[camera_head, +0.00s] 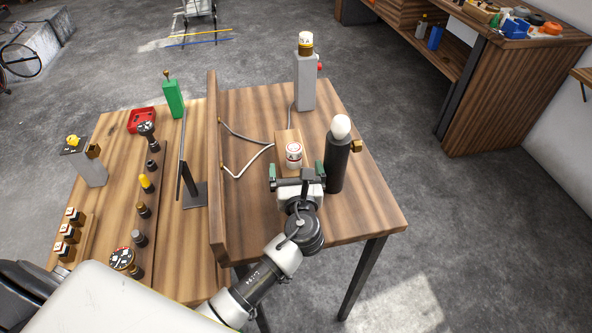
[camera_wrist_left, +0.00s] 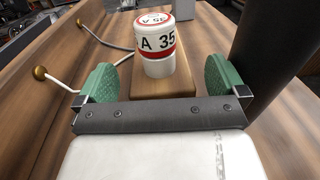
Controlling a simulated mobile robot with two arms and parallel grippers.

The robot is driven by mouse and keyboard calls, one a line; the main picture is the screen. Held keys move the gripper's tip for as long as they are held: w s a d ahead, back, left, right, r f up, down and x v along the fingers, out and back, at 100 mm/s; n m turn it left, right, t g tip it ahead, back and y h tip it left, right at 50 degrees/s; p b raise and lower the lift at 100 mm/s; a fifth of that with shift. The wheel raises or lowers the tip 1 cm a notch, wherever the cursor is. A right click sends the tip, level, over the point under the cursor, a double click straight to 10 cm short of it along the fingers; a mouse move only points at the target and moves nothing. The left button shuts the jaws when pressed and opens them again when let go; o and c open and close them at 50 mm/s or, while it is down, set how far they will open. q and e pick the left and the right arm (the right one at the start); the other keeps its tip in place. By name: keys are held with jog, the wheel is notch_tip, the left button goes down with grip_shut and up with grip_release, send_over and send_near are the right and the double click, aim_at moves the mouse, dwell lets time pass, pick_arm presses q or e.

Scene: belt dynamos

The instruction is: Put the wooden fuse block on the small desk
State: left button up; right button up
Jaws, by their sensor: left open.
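The wooden fuse block (camera_head: 285,138) lies on the right-hand wooden table (camera_head: 365,215). It carries an upright white fuse (camera_head: 294,153) with red bands. The left wrist view shows the block's near end (camera_wrist_left: 160,84) and the fuse (camera_wrist_left: 155,45) marked "A 35". My left gripper (camera_head: 296,170) is open at the near end of the block. In the left wrist view its green fingertips (camera_wrist_left: 160,84) stand apart on either side of the block, with gaps between. A lower wooden table (camera_head: 115,135) stands to the left. I cannot tell which surface is the small desk.
A dark cylinder with a white bulb (camera_head: 340,127) stands close right of my left gripper. A grey post (camera_head: 305,82) stands behind the block, and cables (camera_head: 245,142) run to its left. An upright board (camera_head: 214,165) edges the table. A workbench (camera_head: 510,75) stands at back right.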

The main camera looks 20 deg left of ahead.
pick_arm(q)
jog(key=shift+s, duration=0.1)
jog(key=b+v, duration=0.1)
jog(key=v, duration=1)
jog(key=shift+f+b, duration=0.1)
jog(key=shift+b, duration=0.2)
jog(key=shift+s+d, duration=0.25)
jog(key=shift+s, duration=0.15)
